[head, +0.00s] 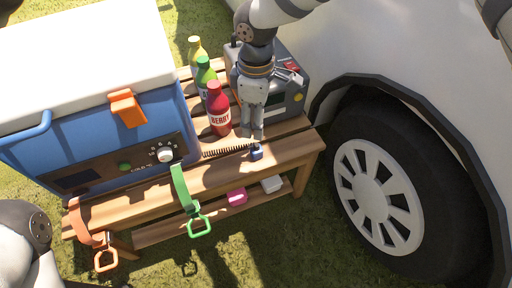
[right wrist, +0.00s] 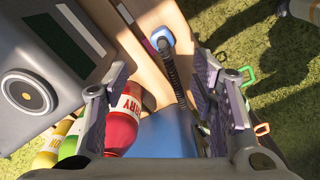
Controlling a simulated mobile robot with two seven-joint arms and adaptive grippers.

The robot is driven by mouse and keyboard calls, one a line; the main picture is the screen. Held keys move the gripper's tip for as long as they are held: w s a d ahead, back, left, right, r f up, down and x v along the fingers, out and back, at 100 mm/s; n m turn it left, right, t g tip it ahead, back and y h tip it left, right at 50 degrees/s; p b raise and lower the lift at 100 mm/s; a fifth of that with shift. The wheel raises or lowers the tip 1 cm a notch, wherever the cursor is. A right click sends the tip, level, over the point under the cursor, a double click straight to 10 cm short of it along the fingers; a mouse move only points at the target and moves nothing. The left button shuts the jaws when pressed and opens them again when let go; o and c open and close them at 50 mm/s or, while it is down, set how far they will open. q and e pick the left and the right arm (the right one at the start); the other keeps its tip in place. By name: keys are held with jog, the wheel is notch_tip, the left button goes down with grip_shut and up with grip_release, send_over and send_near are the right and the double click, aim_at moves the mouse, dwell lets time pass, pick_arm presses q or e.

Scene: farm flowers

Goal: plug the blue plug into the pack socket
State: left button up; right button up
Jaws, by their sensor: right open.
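The blue plug (head: 256,153) lies on the wooden bench near its front edge, at the end of a dark coiled cable (head: 226,151). In the right wrist view the plug (right wrist: 162,40) shows just beyond my fingertips, with the cable running back between the fingers. My right gripper (head: 252,134) points down just above the plug, open and empty; its spread fingers (right wrist: 160,68) show in the wrist view. The grey pack (head: 290,105) stands behind the gripper at the bench's right end. I cannot make out which part of it is the socket. My left gripper is out of view.
A blue cooler (head: 60,150) with a white lid fills the bench's left side. Red (head: 218,112), green (head: 204,78) and yellow (head: 195,50) bottles stand beside the pack. Green (head: 180,185) and orange straps hang in front. A vehicle wheel (head: 378,195) is right of the bench.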

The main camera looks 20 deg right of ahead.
aim_at(256, 145)
notch_tip(256, 145, down, 7)
jog(key=shift+r+b, duration=0.1)
jog(key=shift+b, duration=0.75)
notch_tip(256, 145, down, 5)
jog(key=shift+s+a+f+b, duration=0.1)
jog(key=shift+s+f+b, duration=0.1)
jog(key=shift+b, duration=0.55)
jog(key=c, duration=1.2)
